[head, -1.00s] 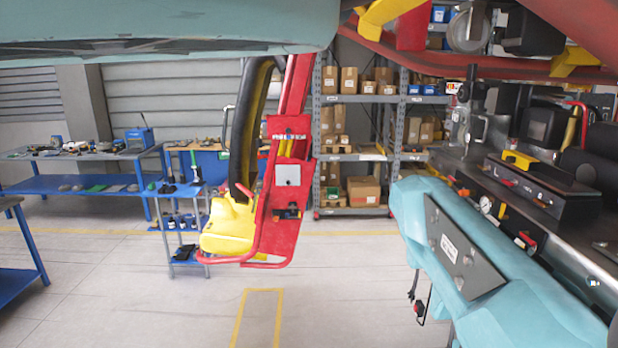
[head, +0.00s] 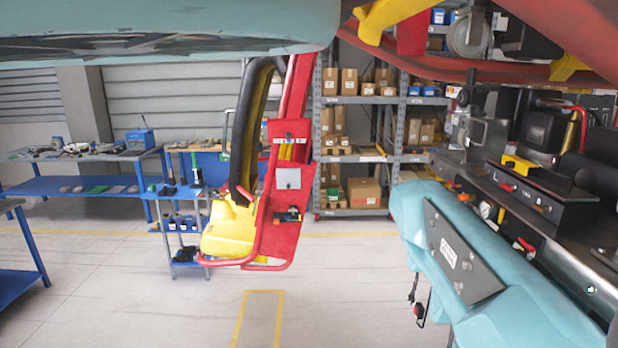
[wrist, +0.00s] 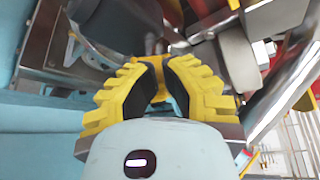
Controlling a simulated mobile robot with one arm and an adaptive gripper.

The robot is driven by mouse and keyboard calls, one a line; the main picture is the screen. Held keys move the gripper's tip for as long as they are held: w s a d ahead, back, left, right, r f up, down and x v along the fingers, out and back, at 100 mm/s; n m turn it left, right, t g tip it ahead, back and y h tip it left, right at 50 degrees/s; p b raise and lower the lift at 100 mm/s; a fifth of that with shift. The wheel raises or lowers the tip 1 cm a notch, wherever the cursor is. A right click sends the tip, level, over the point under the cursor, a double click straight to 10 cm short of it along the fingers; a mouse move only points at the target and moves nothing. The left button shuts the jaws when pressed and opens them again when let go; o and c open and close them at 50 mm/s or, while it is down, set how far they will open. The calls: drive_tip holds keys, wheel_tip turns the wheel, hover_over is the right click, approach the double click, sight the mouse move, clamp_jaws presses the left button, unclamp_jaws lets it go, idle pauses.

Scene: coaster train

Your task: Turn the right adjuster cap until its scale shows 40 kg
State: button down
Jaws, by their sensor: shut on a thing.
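My gripper (wrist: 160,88) shows in the wrist view, with yellow ribbed fingers and black pads that slant in toward each other. It is shut on a small part at its fingertips. That part is mostly hidden by the fingers, and I cannot make out whether it is the right adjuster cap. No scale or kg marking is readable in either view. My gripper does not show in the head view. In the wrist view, blurred grey metal parts (wrist: 213,60) lie just beyond and beside the fingers.
A teal shell with a dark plate (head: 463,255) fills the right foreground of the head view. Behind it is a panel with a gauge (head: 487,210) and red-tipped levers. A red and yellow seat (head: 228,232) hangs left of centre. Blue workbenches (head: 90,188) and shelves stand behind; the middle floor is clear.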

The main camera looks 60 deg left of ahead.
drive_tip(key=shift+s+a+r+b, duration=0.2)
drive_tip(key=shift+a+r+b, duration=0.1)
drive_tip(key=shift+b, duration=0.3)
drive_tip(key=s+d+p, duration=0.3)
drive_tip(key=d, duration=0.2)
drive_tip(key=shift+s+d, duration=0.15)
drive_tip(key=shift+s, duration=0.1)
drive_tip(key=c, duration=1.7)
unclamp_jaws()
